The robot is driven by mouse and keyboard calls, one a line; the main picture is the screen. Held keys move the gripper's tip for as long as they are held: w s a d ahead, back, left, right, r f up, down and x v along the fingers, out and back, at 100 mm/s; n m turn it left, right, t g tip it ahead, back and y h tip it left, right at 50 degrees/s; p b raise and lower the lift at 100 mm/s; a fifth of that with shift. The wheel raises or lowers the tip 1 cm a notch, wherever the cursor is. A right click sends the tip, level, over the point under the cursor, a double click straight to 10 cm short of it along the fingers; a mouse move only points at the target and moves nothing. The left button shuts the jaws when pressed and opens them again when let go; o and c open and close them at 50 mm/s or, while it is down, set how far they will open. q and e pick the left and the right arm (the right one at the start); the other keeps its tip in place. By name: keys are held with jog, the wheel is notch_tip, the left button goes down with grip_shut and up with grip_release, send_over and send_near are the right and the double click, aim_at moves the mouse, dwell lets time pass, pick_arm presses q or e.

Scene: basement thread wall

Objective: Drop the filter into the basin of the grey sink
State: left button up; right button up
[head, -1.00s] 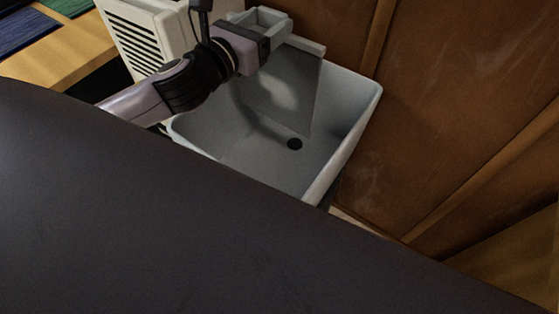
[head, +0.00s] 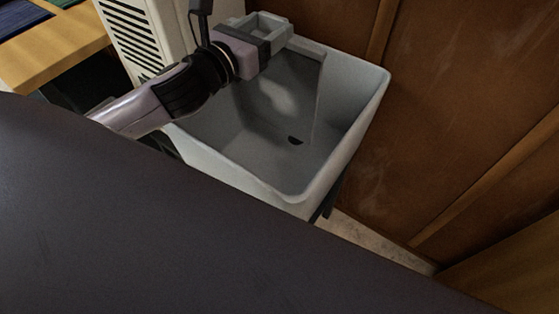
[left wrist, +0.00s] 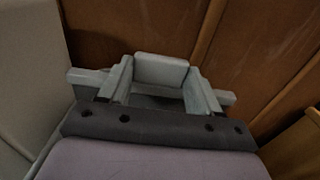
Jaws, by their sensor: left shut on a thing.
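The filter (head: 290,92) is a thin grey panel with a pale top edge. It hangs below my left gripper (head: 268,27) in the head view, in front of the far part of the grey sink (head: 335,172). My left gripper is shut on it near the sink's back left. The lower edge of the filter partly covers the dark drain hole in the basin. I cannot tell whether the filter touches the basin. The left wrist view shows the gripper's grey fingers (left wrist: 158,85); the filter is hard to tell apart there. My right gripper is out of view.
A beige vented unit (head: 133,38) stands left of the sink. A wooden table (head: 55,55) with coloured items is at the upper left. Brown wood panelling (head: 465,90) rises behind and right of the sink. Pale floor (head: 375,240) shows below it.

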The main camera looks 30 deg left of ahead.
pick_arm(q)
jog(key=o, duration=1.1)
jog(key=shift+c, duration=0.2)
jog(key=shift+s, duration=0.15)
jog(key=s+a, duration=0.1)
jog(key=s, duration=0.6)
jog(key=shift+b, duration=0.4)
